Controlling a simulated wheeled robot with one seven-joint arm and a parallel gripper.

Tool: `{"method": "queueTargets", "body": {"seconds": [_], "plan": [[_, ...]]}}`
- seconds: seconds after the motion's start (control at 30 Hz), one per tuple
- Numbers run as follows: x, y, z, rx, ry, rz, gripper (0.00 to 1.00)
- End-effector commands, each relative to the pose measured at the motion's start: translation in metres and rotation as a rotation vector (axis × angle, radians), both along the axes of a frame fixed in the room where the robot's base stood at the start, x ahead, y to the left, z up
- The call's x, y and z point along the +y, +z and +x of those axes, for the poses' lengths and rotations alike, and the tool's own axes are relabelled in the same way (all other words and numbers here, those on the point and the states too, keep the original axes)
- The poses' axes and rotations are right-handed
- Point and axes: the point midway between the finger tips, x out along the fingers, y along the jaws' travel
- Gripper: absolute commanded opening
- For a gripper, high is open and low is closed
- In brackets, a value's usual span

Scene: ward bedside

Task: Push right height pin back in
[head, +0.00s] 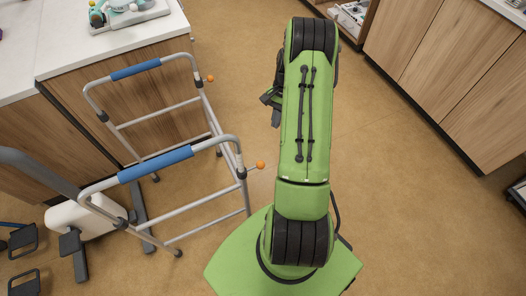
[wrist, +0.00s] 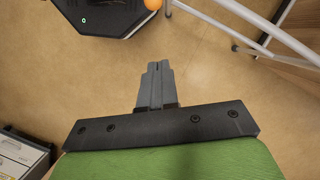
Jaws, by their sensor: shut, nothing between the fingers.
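A grey walking frame (head: 186,201) with two blue grips stands at the left in the head view. An orange-knobbed pin (head: 261,164) stands out from its nearer leg, with a short length of shaft showing between leg and knob. A second orange knob (head: 210,78) sits close against the farther leg. In the wrist view an orange knob (wrist: 153,4) is cut by the top edge, beyond the fingertips and apart from them. My gripper (wrist: 155,66) is shut and empty, pointing over bare floor. In the head view my arm partly hides my gripper (head: 268,98).
A white-topped wooden cabinet (head: 66,52) stands behind the frame at the left. More wooden cabinets (head: 446,60) stand at the upper right. A white device (head: 78,222) and grey metal bars are at the lower left. The floor (head: 400,200) right of my arm is clear.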

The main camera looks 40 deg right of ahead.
Motion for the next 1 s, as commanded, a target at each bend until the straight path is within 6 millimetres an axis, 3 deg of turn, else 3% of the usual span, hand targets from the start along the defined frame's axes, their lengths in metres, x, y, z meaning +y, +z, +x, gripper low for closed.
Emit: {"method": "queueTargets", "body": {"seconds": [0.17, 0.6, 0.8, 1.0], "plan": [[0.003, -0.009, -0.001, 0.002, 0.002, 0.001, 0.00], [0.030, -0.099, -0.010, 0.004, 0.003, 0.002, 0.00], [0.059, -0.102, -0.018, 0.001, 0.004, 0.001, 0.00], [0.067, -0.103, -0.021, 0.000, 0.003, -0.001, 0.00]]}}
